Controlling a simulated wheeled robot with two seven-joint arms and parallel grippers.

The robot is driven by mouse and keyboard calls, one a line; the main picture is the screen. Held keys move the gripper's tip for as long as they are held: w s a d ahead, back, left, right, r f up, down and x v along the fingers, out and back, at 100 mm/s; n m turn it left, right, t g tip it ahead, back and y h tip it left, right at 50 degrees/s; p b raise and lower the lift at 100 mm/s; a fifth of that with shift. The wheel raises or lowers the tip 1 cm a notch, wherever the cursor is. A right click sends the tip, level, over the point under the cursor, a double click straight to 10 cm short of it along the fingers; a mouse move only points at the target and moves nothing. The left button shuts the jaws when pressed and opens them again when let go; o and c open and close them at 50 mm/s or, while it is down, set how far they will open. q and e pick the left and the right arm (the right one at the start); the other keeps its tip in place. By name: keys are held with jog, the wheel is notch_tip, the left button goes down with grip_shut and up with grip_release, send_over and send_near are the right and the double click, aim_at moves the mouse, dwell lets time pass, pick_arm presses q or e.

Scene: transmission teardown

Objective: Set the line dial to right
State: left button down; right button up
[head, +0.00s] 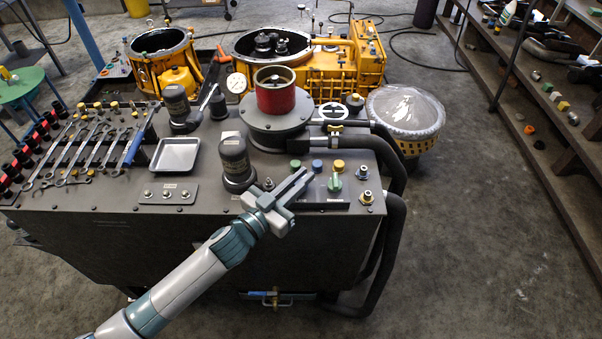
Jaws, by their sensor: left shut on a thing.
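A small control panel (322,206) lies at the front right of the dark workbench top. A green dial knob (335,184) stands on its right part, and I cannot read its labels. My left gripper (302,180) reaches over the panel's left part, just left of the green knob and apart from it in the picture. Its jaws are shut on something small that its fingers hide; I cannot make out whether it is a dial. My right gripper is not in view.
Green, blue and yellow buttons (317,165) line the panel's back. A dark domed cylinder (237,162) stands close left of my gripper. Behind are a red cylinder (275,95) and a white handwheel (332,112). A metal tray (164,168) and several wrenches lie left.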

pick_arm(q)
jog(key=shift+w+r+m+g+h, duration=0.1)
jog(key=shift+m+g+h, duration=0.4)
jog(key=shift+h, duration=0.1)
jog(key=c, duration=1.8)
grip_release()
jog(key=shift+a, duration=0.1)
